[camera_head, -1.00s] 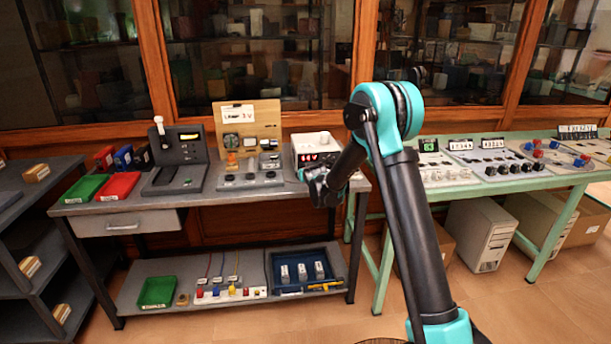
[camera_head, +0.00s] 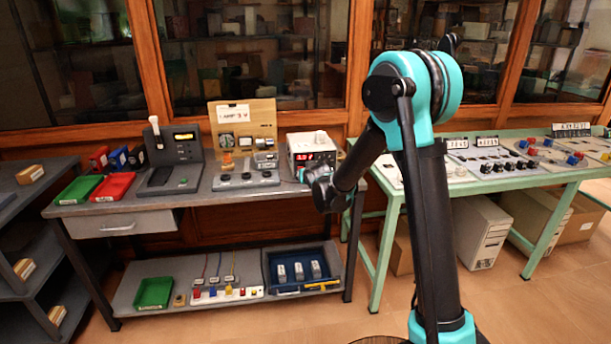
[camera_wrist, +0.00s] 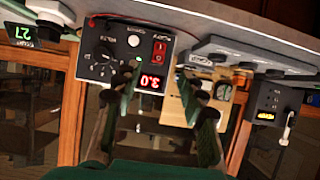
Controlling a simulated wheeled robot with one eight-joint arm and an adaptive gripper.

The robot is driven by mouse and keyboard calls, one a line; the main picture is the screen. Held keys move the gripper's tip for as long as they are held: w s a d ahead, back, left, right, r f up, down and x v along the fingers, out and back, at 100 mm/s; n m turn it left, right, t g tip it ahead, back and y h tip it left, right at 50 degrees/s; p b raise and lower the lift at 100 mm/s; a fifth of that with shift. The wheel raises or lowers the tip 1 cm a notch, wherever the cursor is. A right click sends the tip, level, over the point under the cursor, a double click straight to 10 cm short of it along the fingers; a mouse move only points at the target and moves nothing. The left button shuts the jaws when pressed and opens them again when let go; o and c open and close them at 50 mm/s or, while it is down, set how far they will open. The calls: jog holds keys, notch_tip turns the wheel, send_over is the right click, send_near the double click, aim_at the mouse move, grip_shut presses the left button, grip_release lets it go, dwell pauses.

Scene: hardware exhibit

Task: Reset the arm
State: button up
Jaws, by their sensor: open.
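My arm stands in the right half of the head view, its teal elbow raised and its forearm bent down and left to the dark wrist (camera_head: 328,190) in front of the grey bench's right end. The fingertips cannot be made out there. In the upside-down wrist view, my gripper (camera_wrist: 164,95) has its two fingers apart with nothing between them. Beyond them is the power supply (camera_wrist: 125,55), with a knob, a red switch and a lit red display reading 3.0. The same power supply (camera_head: 310,150) stands on the bench in the head view.
A green table (camera_head: 545,180) with panels stands right, partly behind my arm. Glass cabinets line the back. Floor shows in front.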

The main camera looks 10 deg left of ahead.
jog(key=s+d+f+m+g+h, duration=0.1)
jog(key=s+d+m+g+h, duration=0.2)
jog(key=s+d, duration=1.7)
jog(key=s+d+f+g, duration=0.2)
jog(key=s+d, duration=0.3)
jog(key=s, duration=0.5)
jog(key=s+d+f+g, duration=0.3)
jog(key=s+d+f, duration=0.2)
jog(key=s, duration=0.6)
jog(key=shift+s+h, duration=0.15)
jog(key=shift+h, duration=0.15)
